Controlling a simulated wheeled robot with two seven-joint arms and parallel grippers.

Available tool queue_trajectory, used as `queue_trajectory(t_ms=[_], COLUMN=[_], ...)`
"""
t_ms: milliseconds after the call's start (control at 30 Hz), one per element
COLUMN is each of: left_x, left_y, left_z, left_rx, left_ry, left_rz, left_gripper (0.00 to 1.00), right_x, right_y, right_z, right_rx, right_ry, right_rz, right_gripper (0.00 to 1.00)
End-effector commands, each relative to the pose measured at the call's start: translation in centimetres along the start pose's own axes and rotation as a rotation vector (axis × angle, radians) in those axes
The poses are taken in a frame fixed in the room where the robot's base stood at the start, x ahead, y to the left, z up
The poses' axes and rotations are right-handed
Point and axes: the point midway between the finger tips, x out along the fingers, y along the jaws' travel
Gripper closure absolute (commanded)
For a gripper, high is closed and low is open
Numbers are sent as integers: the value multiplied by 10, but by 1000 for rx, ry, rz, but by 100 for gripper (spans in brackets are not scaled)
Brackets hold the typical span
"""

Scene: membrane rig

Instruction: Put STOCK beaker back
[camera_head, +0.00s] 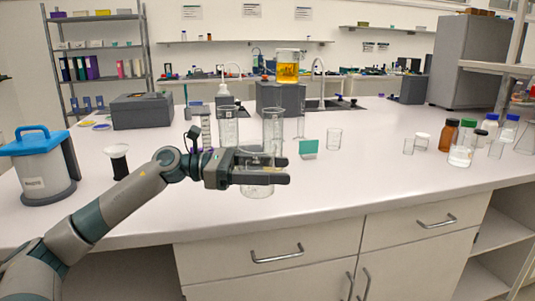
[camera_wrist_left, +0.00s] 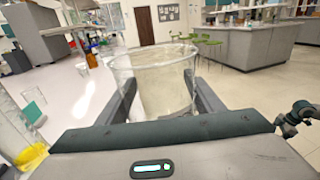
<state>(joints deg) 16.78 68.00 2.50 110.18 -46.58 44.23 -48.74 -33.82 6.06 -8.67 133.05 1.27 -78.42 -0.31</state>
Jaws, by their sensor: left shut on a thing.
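My left gripper (camera_head: 284,170) reaches in from the left over the front of the bench. It is shut on a clear glass beaker (camera_head: 257,190), whose upper part is partly hidden by the fingers. The beaker (camera_wrist_left: 155,78) shows upright between both fingers in the left wrist view, and it looks empty or holds clear liquid. No STOCK label can be read on it. Whether its base touches the bench is hard to tell.
Tall glass cylinders (camera_head: 228,127) stand just behind the gripper. A teal card (camera_head: 308,149) and a small beaker (camera_head: 334,139) stand to the right. An amber-filled beaker (camera_head: 288,72) sits on a grey box (camera_head: 282,99). Bottles (camera_head: 448,135) stand at right; the front-right bench is clear.

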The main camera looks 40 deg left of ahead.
Motion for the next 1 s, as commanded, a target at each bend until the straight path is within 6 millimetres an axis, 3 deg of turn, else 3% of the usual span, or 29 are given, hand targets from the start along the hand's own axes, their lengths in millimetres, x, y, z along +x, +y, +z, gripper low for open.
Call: queue_trajectory(t_ms=[467,800,1000], left_x=[37,76,90], left_y=[-44,-106,-136], left_z=[-66,-136,-164], left_rx=[0,7,7], left_ry=[1,-16,-26], left_rz=[-59,-65,-22], left_gripper=[69,69,69], right_x=[0,0,0], right_y=[0,0,0], right_z=[0,0,0], right_rx=[0,0,0], right_ry=[1,1,1], right_rz=[0,0,0], right_gripper=[27,27,27])
